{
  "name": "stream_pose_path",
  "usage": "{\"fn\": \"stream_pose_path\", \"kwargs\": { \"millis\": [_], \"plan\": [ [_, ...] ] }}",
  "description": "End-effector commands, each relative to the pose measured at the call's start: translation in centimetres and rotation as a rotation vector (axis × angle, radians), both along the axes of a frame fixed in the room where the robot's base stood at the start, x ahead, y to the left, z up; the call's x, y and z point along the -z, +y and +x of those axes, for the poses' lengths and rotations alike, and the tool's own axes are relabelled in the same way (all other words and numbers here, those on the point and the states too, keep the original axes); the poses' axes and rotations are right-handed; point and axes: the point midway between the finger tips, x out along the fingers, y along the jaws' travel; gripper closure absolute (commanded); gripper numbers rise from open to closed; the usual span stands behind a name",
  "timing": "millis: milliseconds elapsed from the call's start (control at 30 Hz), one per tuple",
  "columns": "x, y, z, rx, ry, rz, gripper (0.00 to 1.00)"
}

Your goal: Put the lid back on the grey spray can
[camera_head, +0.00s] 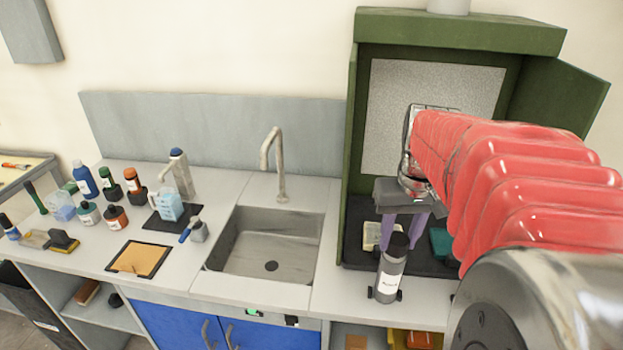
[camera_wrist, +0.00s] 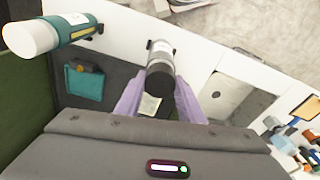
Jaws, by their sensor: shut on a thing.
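The grey spray can (camera_head: 389,281) stands upright at the front edge of the green cabinet, in a dark holder, with a white label facing front. It also shows in the wrist view (camera_wrist: 161,58). My gripper (camera_head: 403,232) reaches down over it with two purple fingers. The fingers are shut on the black lid (camera_wrist: 160,92), one on each side. In the head view the lid (camera_head: 398,243) appears at the top of the can. The fingers partly hide the join, and I cannot tell whether the lid is seated or just above the can.
A white-capped can (camera_wrist: 50,35) stands in another holder, left in the wrist view. A teal box (camera_wrist: 84,82) and a cream object (camera_head: 372,236) lie inside the green cabinet (camera_head: 350,150). The sink (camera_head: 262,240) and several bottles are to the left.

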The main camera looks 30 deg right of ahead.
Motion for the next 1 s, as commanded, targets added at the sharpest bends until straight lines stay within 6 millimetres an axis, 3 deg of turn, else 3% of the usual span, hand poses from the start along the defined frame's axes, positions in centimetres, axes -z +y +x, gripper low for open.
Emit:
{"fn": "stream_pose_path", "kwargs": {
  "millis": [333,500,767,1000],
  "plan": [
    [0.00,0.01,0.00,0.000,0.000,0.000,0.43],
    [0.00,0.02,0.01,0.000,0.000,0.000,0.43],
    [0.00,0.01,0.00,0.000,0.000,0.000,0.25],
    [-0.02,0.01,0.00,0.000,0.000,0.000,0.24]
  ]
}}
